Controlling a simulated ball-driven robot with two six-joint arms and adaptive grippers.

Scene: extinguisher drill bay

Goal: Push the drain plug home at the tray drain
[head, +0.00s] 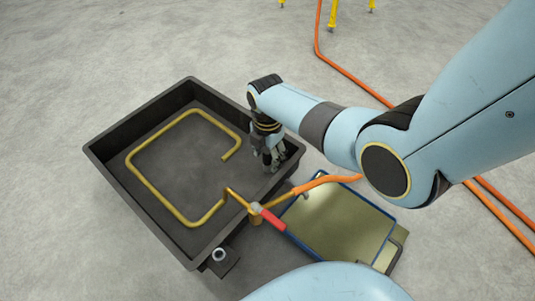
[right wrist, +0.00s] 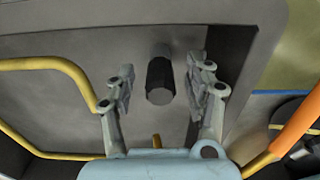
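A short black cylinder (right wrist: 160,80), which looks like the drain plug, stands between the fingertips of my right gripper (right wrist: 160,74) in the right wrist view. The fingers are open, with a gap to the cylinder on each side. In the head view my right gripper (head: 274,163) points down at the right inner side of the dark tray (head: 140,120) and hides the cylinder. A small block with a pale round ring (head: 218,254) sits at the tray's front corner; I cannot tell whether it is the drain. My left gripper is not in view.
A brass pipe loop (head: 150,187) lies in the tray. A red lever (head: 272,221) and an orange hose (head: 325,182) are at its right front edge. A blue-edged panel (head: 340,225) lies beside the tray. The floor left of the tray is clear.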

